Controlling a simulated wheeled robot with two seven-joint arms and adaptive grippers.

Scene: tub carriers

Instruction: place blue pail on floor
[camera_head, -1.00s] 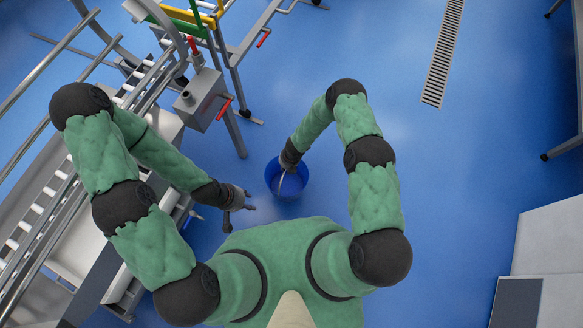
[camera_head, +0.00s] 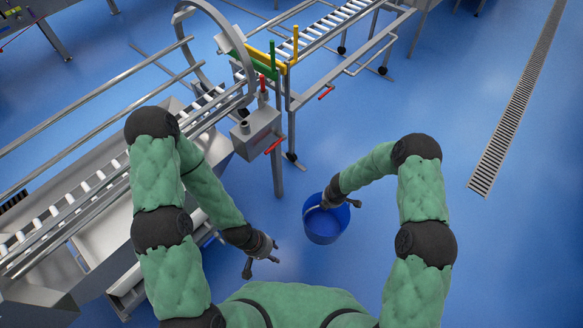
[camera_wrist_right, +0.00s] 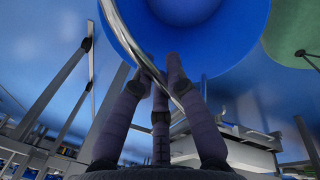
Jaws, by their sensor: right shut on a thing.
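The blue pail (camera_head: 323,233) is in front of me in the head view, open side up, over the blue floor. I cannot tell whether its base touches the floor. My right gripper (camera_head: 338,203) is at the pail's rim in the head view. In the right wrist view, the fingers of my right gripper (camera_wrist_right: 160,78) are closed around the pail's silver handle (camera_wrist_right: 133,45). The blue pail (camera_wrist_right: 225,40) fills the top of that view. My left gripper (camera_head: 261,268) is empty and open, left of the pail and apart from it.
A roller conveyor (camera_head: 100,185) with metal rails runs along the left. A grey control box (camera_head: 256,133) on a post stands behind the pail, to its left. Another roller conveyor (camera_head: 330,25) is farther back. A floor drain (camera_head: 515,105) lies at right. Floor right of the pail is clear.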

